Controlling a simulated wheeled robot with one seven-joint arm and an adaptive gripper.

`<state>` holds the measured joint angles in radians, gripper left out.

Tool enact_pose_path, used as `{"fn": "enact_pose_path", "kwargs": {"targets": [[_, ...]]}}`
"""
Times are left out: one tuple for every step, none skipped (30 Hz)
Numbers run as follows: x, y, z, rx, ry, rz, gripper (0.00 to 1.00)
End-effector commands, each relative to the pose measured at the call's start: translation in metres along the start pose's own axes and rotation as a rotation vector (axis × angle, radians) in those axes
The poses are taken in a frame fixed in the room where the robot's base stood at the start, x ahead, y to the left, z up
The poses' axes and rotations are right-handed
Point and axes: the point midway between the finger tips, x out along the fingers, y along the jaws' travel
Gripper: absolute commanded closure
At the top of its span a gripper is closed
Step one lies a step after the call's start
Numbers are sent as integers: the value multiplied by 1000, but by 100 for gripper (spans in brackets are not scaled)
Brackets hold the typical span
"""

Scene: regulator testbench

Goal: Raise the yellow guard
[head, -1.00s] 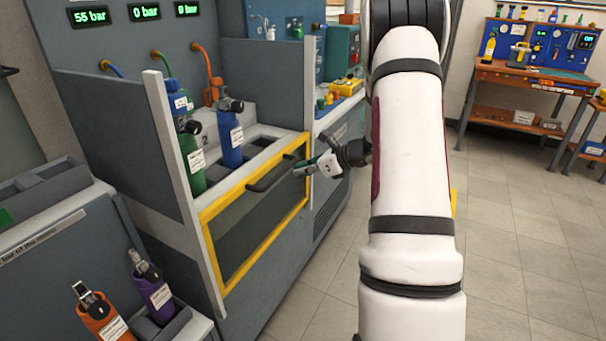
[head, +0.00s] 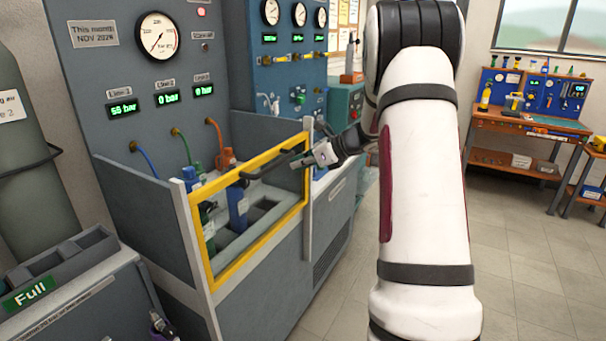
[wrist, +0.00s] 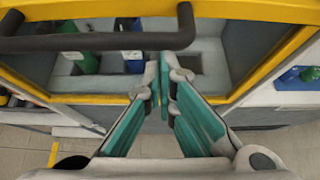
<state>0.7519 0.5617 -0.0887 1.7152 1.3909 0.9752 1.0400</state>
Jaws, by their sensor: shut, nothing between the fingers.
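The yellow guard (head: 258,251) is a yellow-framed clear panel. It stands upright at the bench front, in front of the gas cylinders, its top bar level with the side panels' upper part. Its dark handle (head: 262,170) runs along the upper part of the frame. In the wrist view the handle (wrist: 90,42) crosses the top left, with the yellow frame (wrist: 262,72) around it. My gripper (head: 299,163) is shut and empty near the handle's right end. The fingertips (wrist: 164,62) lie close to the handle; I cannot tell whether they touch it.
Behind the guard stand a blue cylinder (head: 238,207) and a green one. Grey side panels (head: 148,212) flank the opening. A gauge panel (head: 115,60) rises behind. A grey rack (head: 60,262) stands front left. Floor (head: 515,255) is clear on the right; a workbench (head: 530,122) stands farther back.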

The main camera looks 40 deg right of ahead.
Motion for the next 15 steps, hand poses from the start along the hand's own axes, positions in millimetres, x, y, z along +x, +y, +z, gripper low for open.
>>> {"fn": "enact_pose_path", "kwargs": {"targets": [[-6, 1, 9, -3, -1, 1, 100], [-7, 1, 11, -3, -1, 1, 100], [-9, 1, 14, -3, -1, 1, 100], [-10, 1, 16, -3, -1, 1, 100], [-10, 1, 18, -2, -1, 1, 100], [-11, 1, 20, -1, -1, 1, 100], [-12, 1, 20, -1, -1, 1, 100], [-12, 1, 21, -1, -1, 1, 100], [-12, 0, 22, -1, -1, 1, 100], [-13, 0, 22, -1, -1, 1, 100], [-13, 0, 22, -1, -1, 1, 100], [-13, 0, 23, -1, -1, 1, 100], [-13, 0, 23, -1, -1, 0, 100], [-13, 0, 23, -1, -1, 0, 100], [-13, 0, 23, -1, -2, 0, 100]]}}
